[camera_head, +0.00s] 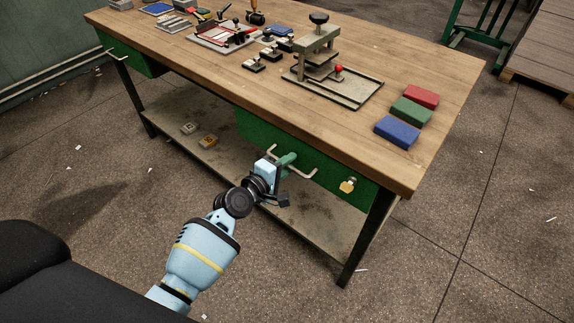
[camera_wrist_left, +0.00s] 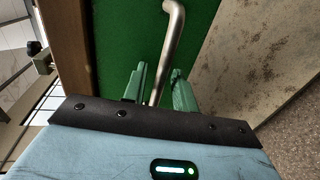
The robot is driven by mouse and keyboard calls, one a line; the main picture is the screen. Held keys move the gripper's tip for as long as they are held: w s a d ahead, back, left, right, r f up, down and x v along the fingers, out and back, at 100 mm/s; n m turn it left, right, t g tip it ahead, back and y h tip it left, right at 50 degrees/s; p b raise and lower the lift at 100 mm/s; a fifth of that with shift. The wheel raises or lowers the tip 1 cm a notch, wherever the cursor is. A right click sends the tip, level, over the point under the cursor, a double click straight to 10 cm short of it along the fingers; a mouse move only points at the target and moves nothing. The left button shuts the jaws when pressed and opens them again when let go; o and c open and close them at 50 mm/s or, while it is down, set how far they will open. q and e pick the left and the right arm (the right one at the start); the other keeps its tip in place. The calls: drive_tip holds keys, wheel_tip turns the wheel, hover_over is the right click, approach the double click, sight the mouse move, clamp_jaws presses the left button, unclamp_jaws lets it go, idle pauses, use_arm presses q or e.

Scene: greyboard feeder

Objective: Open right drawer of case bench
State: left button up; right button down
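The case bench (camera_head: 440,120) has a wooden top and dark legs. Its right drawer (camera_head: 325,170) has a green front that looks shut under the top. A pale metal bar handle (camera_head: 303,174) is on that front. My left gripper (camera_head: 287,160) is at the handle. In the left wrist view its green fingers (camera_wrist_left: 159,90) stand apart, with the handle (camera_wrist_left: 171,45) passing between them. A gap shows between the handle and the right-hand finger, so the grip is not closed. The green drawer front (camera_wrist_left: 110,40) lies behind. My right gripper is not in view.
A brass padlock (camera_head: 348,185) hangs on the drawer front, right of the handle. A press (camera_head: 316,50), red, green and blue blocks (camera_head: 397,131) and small tools stand on top. A lower shelf (camera_head: 190,150) runs underneath.

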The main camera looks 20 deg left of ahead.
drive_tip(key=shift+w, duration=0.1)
use_arm(q)
clamp_jaws()
drive_tip(key=shift+s, duration=0.1)
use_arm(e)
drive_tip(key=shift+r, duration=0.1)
